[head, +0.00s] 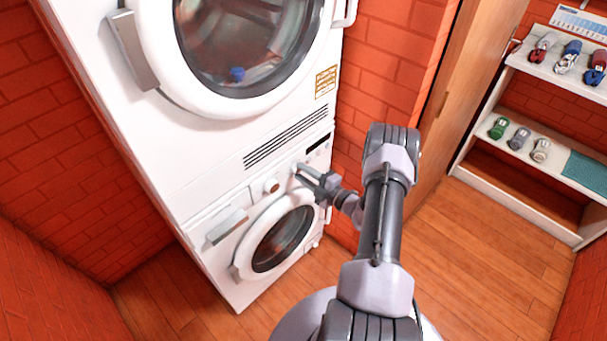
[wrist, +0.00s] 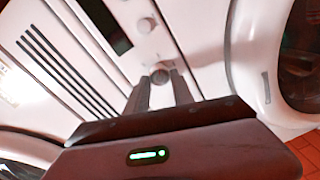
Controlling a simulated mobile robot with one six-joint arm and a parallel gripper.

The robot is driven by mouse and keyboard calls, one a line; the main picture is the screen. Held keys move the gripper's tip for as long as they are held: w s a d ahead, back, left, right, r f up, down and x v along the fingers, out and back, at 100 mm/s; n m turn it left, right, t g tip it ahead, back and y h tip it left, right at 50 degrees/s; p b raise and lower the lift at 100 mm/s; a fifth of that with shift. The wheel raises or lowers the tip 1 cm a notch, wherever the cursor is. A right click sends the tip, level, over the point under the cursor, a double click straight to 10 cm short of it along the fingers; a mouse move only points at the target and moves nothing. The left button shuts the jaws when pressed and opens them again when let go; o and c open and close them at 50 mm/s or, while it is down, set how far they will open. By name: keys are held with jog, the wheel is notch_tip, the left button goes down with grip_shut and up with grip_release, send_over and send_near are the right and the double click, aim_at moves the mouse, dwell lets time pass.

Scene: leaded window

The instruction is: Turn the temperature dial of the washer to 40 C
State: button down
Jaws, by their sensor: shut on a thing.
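The washer (head: 222,270) is the lower white machine of the stack, with a round door and a control panel above it. My gripper (head: 302,171) reaches the panel from the right. In the wrist view its two dark fingers (wrist: 161,82) are closed around a small round dial (wrist: 160,70) on the panel. The fingers partly cover this dial. The dial markings are too small to read, so I cannot tell which temperature is set.
A second white machine (head: 152,135) with a large round door stands on top. A dark display (head: 318,145) is on the panel above my gripper. Brick walls stand close on the left and behind.

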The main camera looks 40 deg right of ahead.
dwell(0.4)
jog(key=c, duration=1.1)
grip_release()
jog(key=shift+s, duration=0.1)
jog(key=s+p, duration=0.1)
jog(key=s, duration=0.4)
jog(key=s+d+p, duration=0.1)
jog(key=s, duration=0.5)
jog(key=s+p, duration=0.2)
jog(key=s, duration=0.4)
jog(key=shift+s+d+r, duration=0.1)
jog(key=shift+d+r, duration=0.25)
jog(key=shift+d, duration=0.05)
